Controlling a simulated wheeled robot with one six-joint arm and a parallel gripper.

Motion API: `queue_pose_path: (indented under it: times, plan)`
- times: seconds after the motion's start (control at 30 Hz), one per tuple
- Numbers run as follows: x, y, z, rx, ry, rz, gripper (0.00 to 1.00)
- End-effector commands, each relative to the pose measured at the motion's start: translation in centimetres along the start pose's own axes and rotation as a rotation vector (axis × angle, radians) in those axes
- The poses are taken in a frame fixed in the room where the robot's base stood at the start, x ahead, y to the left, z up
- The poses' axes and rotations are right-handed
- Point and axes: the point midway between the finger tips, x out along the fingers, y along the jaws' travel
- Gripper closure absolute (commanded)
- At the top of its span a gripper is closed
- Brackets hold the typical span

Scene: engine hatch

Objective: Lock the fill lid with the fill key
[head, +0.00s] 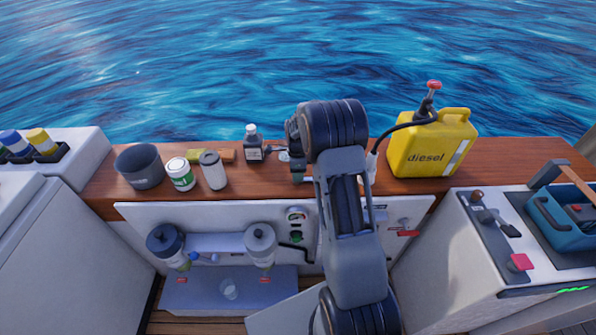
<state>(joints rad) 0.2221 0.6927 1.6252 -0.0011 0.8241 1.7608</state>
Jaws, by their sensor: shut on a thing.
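My gripper (296,165) is low over the wooden counter, just left of my arm's upper joint, which hides much of it. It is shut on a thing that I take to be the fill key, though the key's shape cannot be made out. A small grey piece shows at the gripper's left side, close to a dark bottle. The fill lid cannot be made out; my arm covers that part of the counter.
On the wooden counter (100,190) stand a dark pot (139,167), a white-green can (180,174), a grey cup (212,170), a dark bottle (253,147) and a yellow diesel can (430,148) with a hose. Below is an open hatch with two filters (261,246).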

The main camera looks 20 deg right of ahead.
Motion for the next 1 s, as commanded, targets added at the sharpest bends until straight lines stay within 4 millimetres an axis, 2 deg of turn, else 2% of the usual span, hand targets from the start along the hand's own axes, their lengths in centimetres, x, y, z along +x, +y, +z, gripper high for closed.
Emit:
queue_pose_path:
  times: [0.17,0.2,0.43,0.77,0.87,1.0]
  plan:
    - [-0.1,0.0,0.0,0.003,-0.002,-0.001,0.79]
    - [-0.1,0.0,0.0,0.003,-0.002,-0.001,0.51]
    - [0.0,0.0,0.0,0.001,-0.001,-0.001,0.3]
    - [-0.6,-0.1,0.1,0.0,-0.001,-0.002,0.3]
    - [-1.9,-0.1,0.1,0.0,-0.002,-0.004,0.3]
    - [-4.6,-0.1,0.1,0.0,-0.002,-0.007,0.3]
